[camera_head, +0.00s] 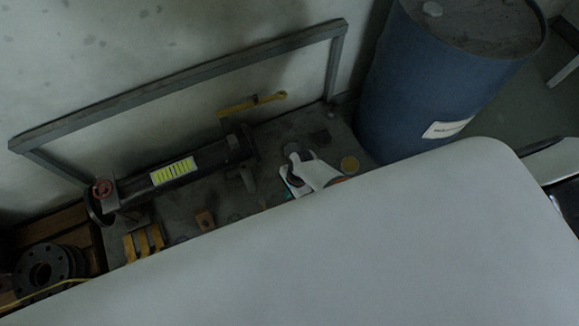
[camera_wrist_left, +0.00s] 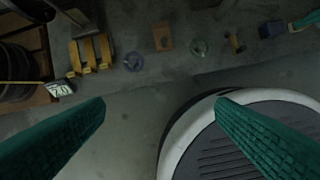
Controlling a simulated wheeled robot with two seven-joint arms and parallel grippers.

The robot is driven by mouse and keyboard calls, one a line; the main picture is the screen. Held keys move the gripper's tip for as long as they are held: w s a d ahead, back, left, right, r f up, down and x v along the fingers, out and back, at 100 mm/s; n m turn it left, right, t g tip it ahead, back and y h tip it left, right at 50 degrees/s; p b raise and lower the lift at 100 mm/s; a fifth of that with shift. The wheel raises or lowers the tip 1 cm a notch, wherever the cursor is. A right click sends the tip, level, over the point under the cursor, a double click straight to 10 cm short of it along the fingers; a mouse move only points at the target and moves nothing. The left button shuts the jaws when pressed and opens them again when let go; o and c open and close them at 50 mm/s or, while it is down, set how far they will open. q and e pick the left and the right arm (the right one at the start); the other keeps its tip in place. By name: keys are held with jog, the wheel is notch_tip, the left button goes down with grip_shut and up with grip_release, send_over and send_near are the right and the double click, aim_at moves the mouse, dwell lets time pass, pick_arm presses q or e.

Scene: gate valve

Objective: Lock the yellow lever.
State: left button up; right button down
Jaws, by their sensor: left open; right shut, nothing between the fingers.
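The yellow lever (camera_head: 252,103) shows in the head view above the right end of a dark pipe with a valve body (camera_head: 238,146). It slants slightly up to the right, its free end over the table. My right gripper (camera_head: 290,188) is shut and empty, low over the table, to the right of and below the lever and apart from it. A green fingertip, seemingly of this gripper, shows at the top right of the left wrist view. My left gripper (camera_wrist_left: 160,103) is open, its green fingers wide apart with nothing between them; the head view hides it. The lever is outside the left wrist view.
The pipe carries a yellow-green label (camera_head: 173,172) and a red part (camera_head: 103,188) at its left end. A grey frame (camera_head: 180,80) stands behind. Yellow blocks (camera_head: 144,242) and small parts lie in front. A blue barrel (camera_head: 425,75) stands right. Black flanges (camera_head: 45,272) lie left.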

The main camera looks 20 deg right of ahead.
pick_arm(q)
jog(key=shift+s+f, duration=0.2)
jog(key=shift+f, duration=0.8)
